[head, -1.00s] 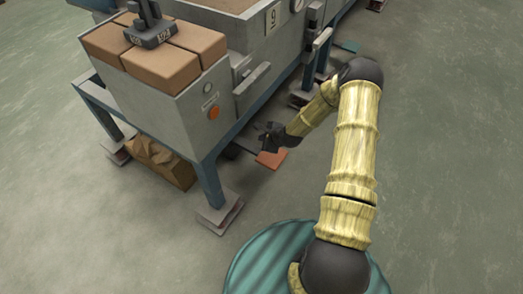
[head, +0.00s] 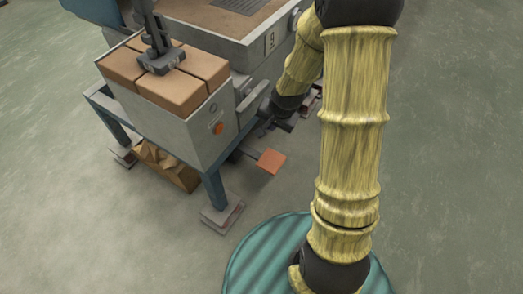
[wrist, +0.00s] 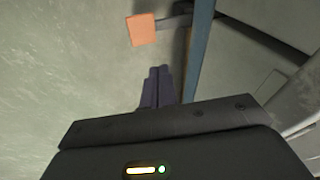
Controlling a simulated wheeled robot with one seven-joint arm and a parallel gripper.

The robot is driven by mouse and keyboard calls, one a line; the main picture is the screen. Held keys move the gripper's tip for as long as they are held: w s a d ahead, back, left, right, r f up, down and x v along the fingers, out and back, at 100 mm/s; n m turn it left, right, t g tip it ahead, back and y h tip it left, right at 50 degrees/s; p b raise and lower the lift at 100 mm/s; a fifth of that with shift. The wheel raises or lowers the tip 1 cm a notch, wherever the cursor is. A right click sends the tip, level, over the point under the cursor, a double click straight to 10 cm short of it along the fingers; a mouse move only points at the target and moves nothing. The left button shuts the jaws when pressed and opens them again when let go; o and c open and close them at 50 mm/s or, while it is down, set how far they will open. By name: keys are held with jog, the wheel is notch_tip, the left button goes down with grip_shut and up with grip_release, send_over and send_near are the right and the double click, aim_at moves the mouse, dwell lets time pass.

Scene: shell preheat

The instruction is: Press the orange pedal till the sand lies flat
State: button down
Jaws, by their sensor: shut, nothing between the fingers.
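The orange pedal (head: 271,161) is a flat square plate on a dark arm, low beside the machine's blue leg. It also shows in the wrist view (wrist: 143,29), uncovered, beyond my fingertips. My gripper (head: 264,127) is above and behind the pedal in the head view, apart from it and partly dark against the machine. In the wrist view its fingers (wrist: 160,70) are together with nothing between them. A tan, sand-like surface (head: 197,17) lies in the open top of the machine; I cannot tell whether it is flat.
The grey machine (head: 190,133) stands on blue legs (head: 214,185) with foot plates. Brown blocks (head: 125,68) sit on top under a dark fixture. A brown box (head: 165,165) lies underneath. Open floor is to the left and right.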

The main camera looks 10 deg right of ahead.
jog(key=s+r+n+g+p, duration=0.1)
jog(key=s+r+n+p, duration=0.4)
jog(key=s+r, duration=0.9)
notch_tip(320, 180, up, 3)
jog(key=n, duration=0.2)
jog(key=shift+s+a+f+n+h, duration=0.2)
jog(key=shift+s+a+n+h, duration=0.1)
jog(key=shift+h, duration=0.1)
jog(key=shift+w, duration=0.2)
